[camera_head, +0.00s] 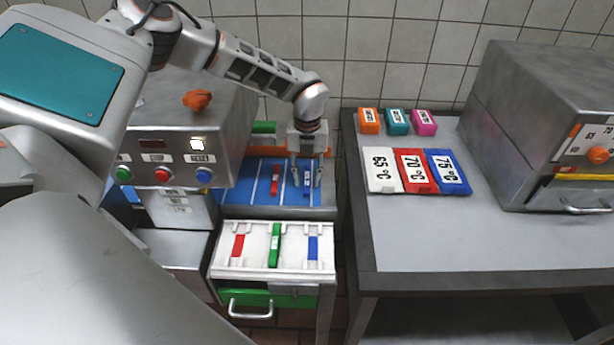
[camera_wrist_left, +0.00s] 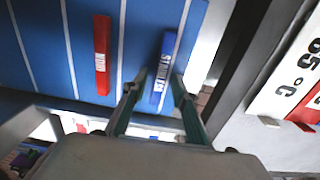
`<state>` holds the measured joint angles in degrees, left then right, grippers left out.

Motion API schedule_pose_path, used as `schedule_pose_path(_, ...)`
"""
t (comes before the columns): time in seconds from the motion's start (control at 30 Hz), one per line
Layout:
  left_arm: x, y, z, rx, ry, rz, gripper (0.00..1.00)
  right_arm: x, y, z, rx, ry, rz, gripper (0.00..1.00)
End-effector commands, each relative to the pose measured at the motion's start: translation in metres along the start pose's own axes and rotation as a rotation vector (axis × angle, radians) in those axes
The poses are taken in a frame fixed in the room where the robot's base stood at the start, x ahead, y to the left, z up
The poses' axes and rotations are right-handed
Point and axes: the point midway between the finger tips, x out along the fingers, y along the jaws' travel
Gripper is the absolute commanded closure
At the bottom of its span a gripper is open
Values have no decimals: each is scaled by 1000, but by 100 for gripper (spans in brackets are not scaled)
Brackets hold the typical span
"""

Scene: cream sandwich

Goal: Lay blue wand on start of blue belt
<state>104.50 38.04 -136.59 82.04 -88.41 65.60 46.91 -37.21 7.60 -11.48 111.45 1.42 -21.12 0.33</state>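The blue wand (camera_head: 307,180) lies on the blue belt surface (camera_head: 240,190), near its right side. In the left wrist view the blue wand (camera_wrist_left: 164,60) carries a white label, and its near end is between the fingers. My left gripper (camera_head: 305,178) points down over the belt, its fingers apart on either side of the wand. In the left wrist view there is a visible gap between the fingers of the left gripper (camera_wrist_left: 158,80) and the wand. A red wand (camera_head: 275,180) lies on the belt to the left. My right gripper is not in view.
A white tray (camera_head: 222,262) in front of the belt holds a green wand (camera_head: 275,245) between red and blue marked places. A button box (camera_head: 165,150) stands left. Temperature cards (camera_head: 415,170) lie on the right table (camera_head: 460,240), beside a metal oven (camera_head: 540,100).

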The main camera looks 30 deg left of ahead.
Motion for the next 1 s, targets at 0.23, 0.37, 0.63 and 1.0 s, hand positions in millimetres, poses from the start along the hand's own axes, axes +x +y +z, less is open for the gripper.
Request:
schedule_pose_path(0.23,0,0,0,0,0,0,69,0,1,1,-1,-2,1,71)
schedule_pose_path(0.37,-2,0,0,0,0,-1,69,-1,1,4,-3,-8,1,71)
schedule_pose_path(0.63,-41,-1,1,-1,-3,-4,69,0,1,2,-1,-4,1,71)
schedule_pose_path(1.0,-107,0,0,0,-1,-2,69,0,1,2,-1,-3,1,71)
